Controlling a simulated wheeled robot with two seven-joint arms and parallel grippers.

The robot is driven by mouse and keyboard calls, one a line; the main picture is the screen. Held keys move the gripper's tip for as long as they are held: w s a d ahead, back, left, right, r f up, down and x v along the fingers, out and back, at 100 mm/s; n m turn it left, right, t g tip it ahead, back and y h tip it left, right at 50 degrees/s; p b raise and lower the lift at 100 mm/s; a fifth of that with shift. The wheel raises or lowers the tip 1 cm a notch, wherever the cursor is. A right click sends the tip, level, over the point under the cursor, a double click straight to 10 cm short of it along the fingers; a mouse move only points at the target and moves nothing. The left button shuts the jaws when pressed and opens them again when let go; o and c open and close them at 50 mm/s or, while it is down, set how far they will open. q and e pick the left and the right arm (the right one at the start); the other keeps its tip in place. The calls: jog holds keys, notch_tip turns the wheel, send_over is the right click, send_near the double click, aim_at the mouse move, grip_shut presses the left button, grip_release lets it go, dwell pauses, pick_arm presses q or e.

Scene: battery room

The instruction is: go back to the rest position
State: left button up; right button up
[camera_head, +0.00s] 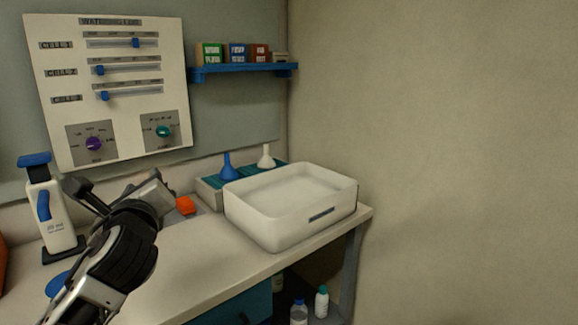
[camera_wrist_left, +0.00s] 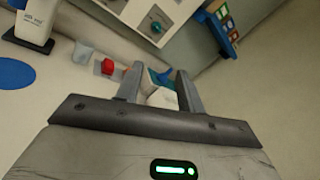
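My left gripper (camera_head: 158,188) is above the left part of the worktop (camera_head: 220,262), between the white dispenser bottle and the white basin. In the left wrist view its two fingers (camera_wrist_left: 160,88) stand apart with nothing held between them. White and teal things show beyond the gap, at a distance. My left arm comes in from the lower left and hides part of the worktop. My right gripper is in neither view.
A white basin (camera_head: 268,228) stands at the worktop's right end. A blue funnel (camera_head: 227,170) and a white funnel (camera_head: 266,158) stand behind it. A dispenser bottle (camera_head: 52,215) is left of my arm. A control panel (camera_head: 110,90) and blue shelf (camera_head: 240,70) hang on the wall.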

pick_arm(q)
jog(key=s+d+f+n+g+h, duration=0.1)
jog(key=s+d+f+n+h, duration=0.15)
jog(key=f, duration=0.55)
jog(key=s+d+f+n+g+h, duration=0.2)
jog(key=s+f+n, duration=0.1)
jog(key=f, duration=0.5)
jog(key=s+d+f+n+g+h, duration=0.1)
jog(key=s+d+f+n+h, duration=0.15)
jog(key=f, duration=0.55)
jog(key=s+d+f+n+g+h, duration=0.2)
jog(key=s+d+f+n+g, duration=0.1)
jog(key=s+f+n, duration=1.2)
jog(key=s, duration=0.4)
jog(key=shift+d+n, duration=0.4)
